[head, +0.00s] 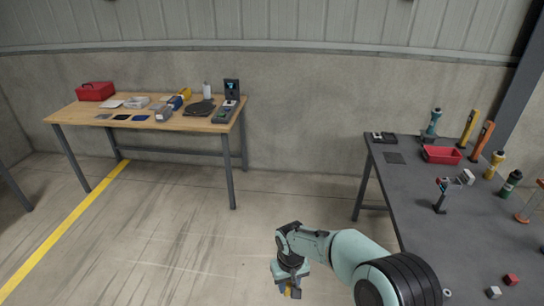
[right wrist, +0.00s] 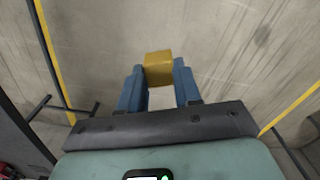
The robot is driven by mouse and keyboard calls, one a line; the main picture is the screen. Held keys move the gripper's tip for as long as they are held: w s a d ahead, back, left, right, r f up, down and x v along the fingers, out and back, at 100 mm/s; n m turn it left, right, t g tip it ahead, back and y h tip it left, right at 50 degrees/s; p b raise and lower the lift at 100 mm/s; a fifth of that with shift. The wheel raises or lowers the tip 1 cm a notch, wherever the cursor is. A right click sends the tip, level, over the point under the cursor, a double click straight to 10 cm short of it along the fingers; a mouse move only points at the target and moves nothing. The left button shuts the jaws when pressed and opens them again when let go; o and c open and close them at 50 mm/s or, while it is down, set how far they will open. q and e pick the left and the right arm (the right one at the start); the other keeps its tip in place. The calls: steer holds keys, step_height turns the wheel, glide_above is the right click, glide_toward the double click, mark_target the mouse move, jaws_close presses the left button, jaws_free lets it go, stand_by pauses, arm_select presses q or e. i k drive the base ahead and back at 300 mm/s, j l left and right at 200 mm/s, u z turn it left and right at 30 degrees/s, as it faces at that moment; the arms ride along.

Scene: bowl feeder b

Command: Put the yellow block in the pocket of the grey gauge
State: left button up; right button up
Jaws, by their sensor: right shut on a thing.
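My right gripper (head: 290,287) hangs over the open floor at the bottom middle of the head view. It is shut on the yellow block (right wrist: 158,68), which sits between the two blue fingertips in the right wrist view and sticks out past them. I cannot tell for certain which thing is the grey gauge. A grey block-like thing (head: 163,114) lies near the front edge of the wooden table, too small to show a pocket. My left gripper is not in view.
The dark table (head: 410,185) at the right holds a red tray (head: 441,154), tools and bottles. Bare floor lies between the tables.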

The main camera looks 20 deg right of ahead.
mark_target(445, 196)
steer(key=i+l+z, duration=0.1)
steer(key=i+z, duration=0.35)
steer(key=i+j+z, duration=0.15)
steer(key=i+z, duration=0.3)
steer(key=i, duration=0.25)
steer(key=i+z, duration=0.45)
steer(key=i+j+z, duration=0.25)
steer(key=i+z, duration=0.15)
steer(key=i, duration=0.25)
steer(key=i+j+z, duration=0.15)
steer(key=i+z, duration=0.3)
steer(key=i+j+z, duration=0.4)
steer(key=i+l, duration=0.05)
steer(key=l, duration=0.05)
